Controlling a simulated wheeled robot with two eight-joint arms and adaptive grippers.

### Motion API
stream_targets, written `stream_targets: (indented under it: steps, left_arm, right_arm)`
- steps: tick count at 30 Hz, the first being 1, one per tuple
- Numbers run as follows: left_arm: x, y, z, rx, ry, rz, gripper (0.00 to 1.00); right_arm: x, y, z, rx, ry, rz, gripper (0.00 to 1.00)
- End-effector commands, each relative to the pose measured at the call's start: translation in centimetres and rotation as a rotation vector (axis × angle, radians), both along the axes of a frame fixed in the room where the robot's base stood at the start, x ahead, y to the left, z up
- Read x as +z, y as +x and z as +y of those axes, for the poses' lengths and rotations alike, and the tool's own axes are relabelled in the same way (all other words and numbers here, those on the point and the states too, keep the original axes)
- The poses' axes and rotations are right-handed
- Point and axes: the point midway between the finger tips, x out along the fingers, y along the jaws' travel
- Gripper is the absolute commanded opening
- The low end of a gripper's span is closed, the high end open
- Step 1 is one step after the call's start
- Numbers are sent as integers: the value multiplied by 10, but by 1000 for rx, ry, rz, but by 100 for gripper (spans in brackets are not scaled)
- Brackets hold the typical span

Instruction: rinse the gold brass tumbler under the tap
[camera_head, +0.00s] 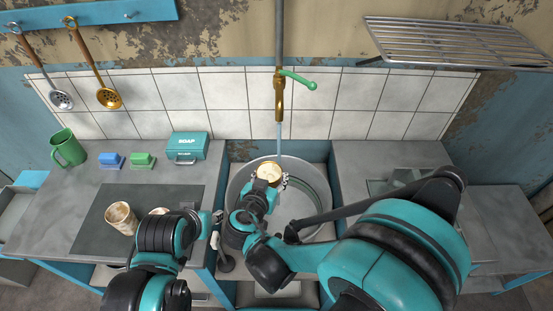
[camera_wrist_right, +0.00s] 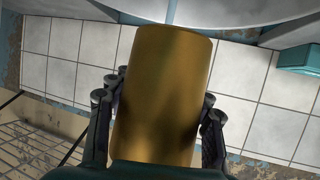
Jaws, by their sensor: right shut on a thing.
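The gold brass tumbler (camera_head: 269,172) is in my right gripper (camera_head: 271,182), over the sink basin (camera_head: 318,190). In the right wrist view the tumbler (camera_wrist_right: 162,95) fills the middle, with the dark fingers on both sides of it. The brass tap (camera_head: 279,100) with a green lever (camera_head: 298,79) stands above the basin. A pale blue water stream (camera_head: 279,140) runs down from it to the tumbler's far right rim. I cannot tell whether it enters the tumbler. My left arm is over the left counter; its fingers cannot be made out.
A beige cup (camera_head: 121,218) stands on the dark mat (camera_head: 90,222) on the left counter. Behind are a green mug (camera_head: 68,149), blue (camera_head: 111,160) and green (camera_head: 143,160) sponges and a teal soap box (camera_head: 187,146). A metal rack (camera_head: 460,42) hangs upper right.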

Motion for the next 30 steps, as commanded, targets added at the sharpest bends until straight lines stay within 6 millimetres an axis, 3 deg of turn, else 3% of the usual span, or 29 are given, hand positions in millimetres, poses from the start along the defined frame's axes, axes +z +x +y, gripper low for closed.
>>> stream_targets:
  steps: [13,30]
  left_arm:
    - [23,0,0,0,0,0,40]
    - [24,0,0,0,0,0,40]
  right_arm:
    - [30,-33,12,2,0,0,13]
    - [31,-36,12,0,0,-1,13]
